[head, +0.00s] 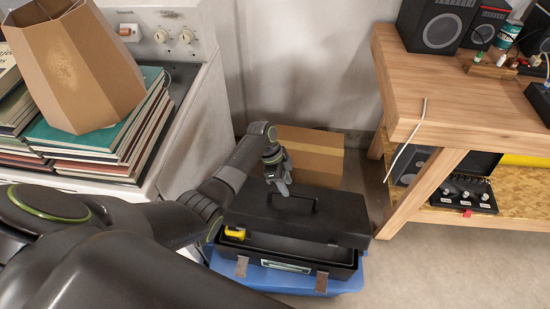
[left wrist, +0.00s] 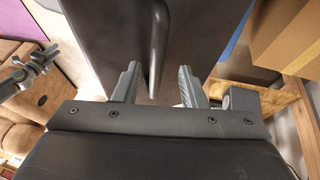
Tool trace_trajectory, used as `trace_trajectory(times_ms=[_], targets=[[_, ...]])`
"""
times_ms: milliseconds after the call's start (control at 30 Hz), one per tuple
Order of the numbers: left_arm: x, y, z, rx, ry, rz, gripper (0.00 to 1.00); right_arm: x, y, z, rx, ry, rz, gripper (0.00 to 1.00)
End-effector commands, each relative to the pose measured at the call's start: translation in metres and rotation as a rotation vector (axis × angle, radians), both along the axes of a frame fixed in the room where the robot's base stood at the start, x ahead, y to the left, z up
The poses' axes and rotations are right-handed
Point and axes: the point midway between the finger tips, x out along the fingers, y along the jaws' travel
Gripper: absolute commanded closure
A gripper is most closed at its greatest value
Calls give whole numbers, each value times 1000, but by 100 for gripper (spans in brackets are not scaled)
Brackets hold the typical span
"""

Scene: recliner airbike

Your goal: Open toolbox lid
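The lid's handle (head: 310,203) lies on top. My left gripper (head: 283,186) is over the lid beside the handle. In the left wrist view its fingers (left wrist: 160,85) are apart, with the handle ridge (left wrist: 158,45) running between them, not clamped. What seems to be my right gripper (left wrist: 50,60) shows at the left edge there, too small to judge.
A blue case or base (head: 330,282) lies under the toolbox. A cardboard box (head: 312,152) stands behind it. A wooden workbench (head: 470,100) is close on the right. A white stove (head: 200,95) and stacked books (head: 100,165) are on the left. Floor is clear at lower right.

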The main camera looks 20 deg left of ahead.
Motion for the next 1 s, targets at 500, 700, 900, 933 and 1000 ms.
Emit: trace_trajectory(times_ms=[500,700,900,933,1000], targets=[[11,51,110,3,-4,1,62,0,0,-3,0,0,0,72],[13,61,133,2,-3,0,62,0,0,-5,0,0,0,72],[13,63,140,1,0,1,62,0,0,-5,0,0,0,72],[13,63,140,1,0,1,62,0,0,-5,0,0,0,72],[13,63,140,1,0,1,62,0,0,-5,0,0,0,72]])
